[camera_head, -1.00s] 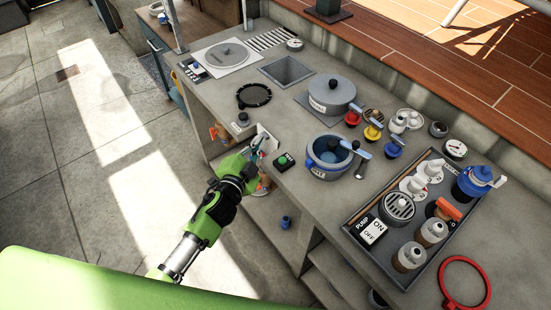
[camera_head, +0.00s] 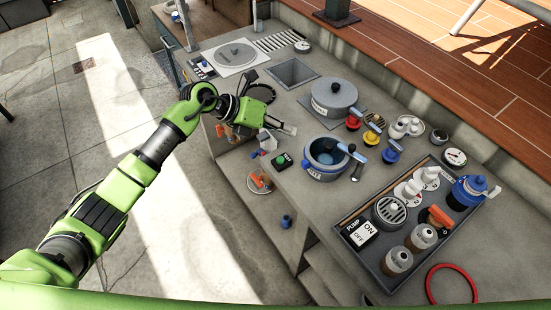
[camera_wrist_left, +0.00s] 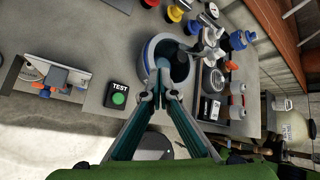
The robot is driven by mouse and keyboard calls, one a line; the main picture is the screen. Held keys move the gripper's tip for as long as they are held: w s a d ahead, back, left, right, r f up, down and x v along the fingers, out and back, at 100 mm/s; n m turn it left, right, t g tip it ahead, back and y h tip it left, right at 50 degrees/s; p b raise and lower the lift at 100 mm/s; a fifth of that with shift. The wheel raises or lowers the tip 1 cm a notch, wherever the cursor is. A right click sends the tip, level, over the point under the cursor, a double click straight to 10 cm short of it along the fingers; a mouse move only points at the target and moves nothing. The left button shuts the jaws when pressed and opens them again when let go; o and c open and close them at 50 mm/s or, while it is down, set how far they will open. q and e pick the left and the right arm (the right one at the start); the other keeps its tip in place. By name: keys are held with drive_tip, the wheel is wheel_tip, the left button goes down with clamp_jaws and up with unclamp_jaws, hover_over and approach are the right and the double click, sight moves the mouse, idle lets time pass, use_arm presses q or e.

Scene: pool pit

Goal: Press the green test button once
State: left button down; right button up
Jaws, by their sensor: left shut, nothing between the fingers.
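The green test button (camera_head: 280,160) is a round green cap on a black plate near the front edge of the counter. In the left wrist view the button (camera_wrist_left: 118,98) sits left of the fingers, with the white word TEST above it. My left gripper (camera_head: 291,129) is shut and empty. It is above the counter, behind the button in the head view and apart from it. In the left wrist view the fingertips (camera_wrist_left: 160,92) come together in front of the blue-rimmed pot. My right gripper is not in view.
The blue-rimmed pot (camera_head: 326,160) stands right of the button. A grey lidded pot (camera_head: 333,95) stands behind it. A tray (camera_head: 392,281) at right holds a pump switch (camera_head: 362,235) and several fittings. The counter's front edge drops to an open shelf.

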sight(278, 159)
use_arm(q)
drive_tip(key=shift+w+a+f+y, duration=0.1)
drive_tip(key=shift+a+f+y, duration=0.15)
drive_tip(key=shift+a, duration=0.35)
drive_tip(key=shift+w+a+f+y, duration=0.1)
drive_tip(key=shift+a+y, duration=0.25)
drive_tip(key=shift+a, duration=0.25)
wheel_tip(278, 159, down, 9)
drive_tip(key=b, duration=0.6)
drive_tip(key=shift+r, duration=0.1)
idle(0.6)
